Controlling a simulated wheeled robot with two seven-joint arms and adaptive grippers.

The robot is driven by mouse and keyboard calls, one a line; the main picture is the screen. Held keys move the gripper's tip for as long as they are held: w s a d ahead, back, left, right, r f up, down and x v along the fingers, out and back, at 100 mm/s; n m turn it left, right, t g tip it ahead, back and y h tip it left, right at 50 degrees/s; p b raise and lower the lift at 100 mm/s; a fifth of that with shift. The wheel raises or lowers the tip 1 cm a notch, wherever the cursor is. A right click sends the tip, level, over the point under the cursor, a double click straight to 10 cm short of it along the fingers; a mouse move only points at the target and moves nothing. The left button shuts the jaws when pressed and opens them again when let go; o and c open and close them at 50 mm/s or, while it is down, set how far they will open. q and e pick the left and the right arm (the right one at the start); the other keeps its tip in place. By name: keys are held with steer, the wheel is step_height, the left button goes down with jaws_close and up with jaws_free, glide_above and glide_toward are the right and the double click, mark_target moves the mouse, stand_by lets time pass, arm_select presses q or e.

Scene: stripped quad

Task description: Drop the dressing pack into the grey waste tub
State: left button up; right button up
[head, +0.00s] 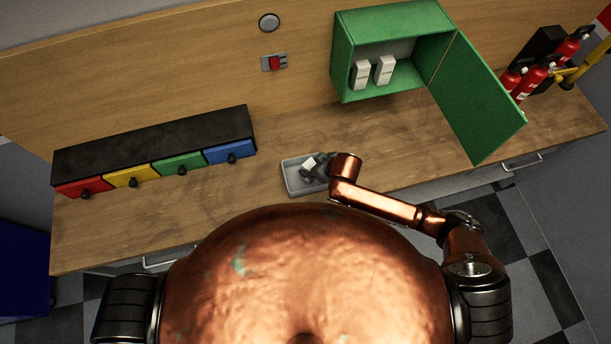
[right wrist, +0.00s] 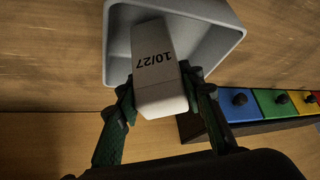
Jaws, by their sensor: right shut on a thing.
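The dressing pack (right wrist: 156,68) is a white box printed 10/27. My right gripper (right wrist: 158,98) is shut on it, with one dark finger on each side. In the right wrist view the pack overlaps the opening of the grey waste tub (right wrist: 214,22). In the head view the tub (head: 290,184) sits on the wooden bench, and the pack (head: 308,166) and right gripper (head: 317,168) are over it. I cannot tell exactly how high the pack is above the tub floor. My left gripper is not in view.
A green cabinet (head: 388,32) stands open at the back, with two white packs (head: 373,71) inside. Its door (head: 480,100) swings out rightward. Colored drawers (head: 155,165) line the left. Fire extinguishers (head: 530,78) are at far right. The bench between the drawers and tub is clear.

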steer(key=o, duration=1.2)
steer(key=shift+o, duration=0.2)
steer(key=v, duration=1.2)
